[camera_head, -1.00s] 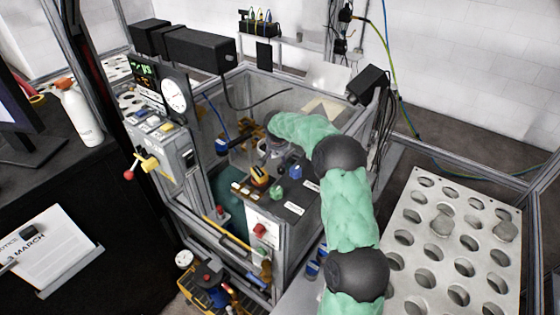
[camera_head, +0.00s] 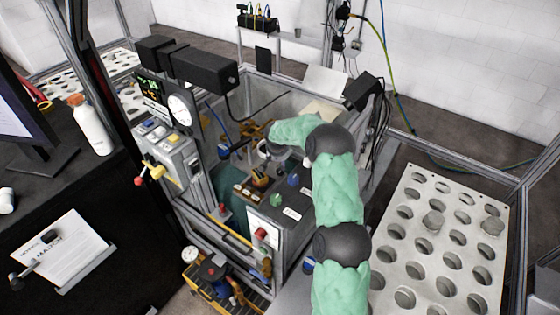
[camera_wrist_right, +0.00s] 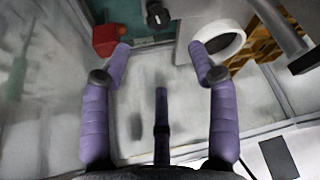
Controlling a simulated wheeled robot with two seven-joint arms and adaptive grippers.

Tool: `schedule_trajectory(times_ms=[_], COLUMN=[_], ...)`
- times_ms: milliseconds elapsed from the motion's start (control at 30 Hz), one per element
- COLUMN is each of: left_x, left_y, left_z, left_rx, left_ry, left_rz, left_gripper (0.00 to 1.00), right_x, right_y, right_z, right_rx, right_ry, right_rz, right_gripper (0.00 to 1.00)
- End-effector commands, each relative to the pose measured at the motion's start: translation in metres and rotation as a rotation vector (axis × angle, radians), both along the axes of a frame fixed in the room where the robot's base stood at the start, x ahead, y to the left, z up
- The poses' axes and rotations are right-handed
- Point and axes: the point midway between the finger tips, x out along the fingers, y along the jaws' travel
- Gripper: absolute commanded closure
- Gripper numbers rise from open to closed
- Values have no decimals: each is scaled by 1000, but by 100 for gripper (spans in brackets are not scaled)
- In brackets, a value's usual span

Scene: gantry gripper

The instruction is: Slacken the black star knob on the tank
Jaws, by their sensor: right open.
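The tank (camera_head: 293,92) is an open, clear-walled box in a metal frame at the middle of the head view. My right arm reaches over it from the right, and my right gripper (camera_head: 268,150) is small and partly hidden inside it. In the right wrist view, the two purple fingers of the right gripper (camera_wrist_right: 160,52) are open and apart, with nothing between them. A small black knob (camera_wrist_right: 157,14) shows at the top edge, ahead of the fingertips and not touched. I cannot tell its star shape. My left gripper is not in view.
A red block (camera_wrist_right: 106,40) lies by the left fingertip and a white ring (camera_wrist_right: 218,42) by the right one. A control box (camera_head: 170,150) with a yellow-red lever stands left of the tank. A perforated plate (camera_head: 440,255) is at right.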

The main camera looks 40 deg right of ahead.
Motion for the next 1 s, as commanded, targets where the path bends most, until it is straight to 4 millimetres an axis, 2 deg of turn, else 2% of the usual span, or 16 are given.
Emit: schedule_trajectory(times_ms=[33, 100, 367, 1000], left_x=[0, 0, 0, 0], left_y=[0, 0, 0, 0], left_z=[14, 20, 24, 23], left_rx=[0, 0, 0, 0], left_ry=[0, 1, 1, 1], left_rz=[0, 0, 0, 0], left_gripper=[16, 16, 16, 16], right_x=[-1, -1, -1, 23], right_y=[1, 2, 0, -22], right_z=[4, 1, -11, -91], right_rx=[3, 6, 9, 8], right_ry=[2, 3, 1, 0], right_rz=[1, 3, 4, 5], right_gripper=[40, 40, 40, 40])
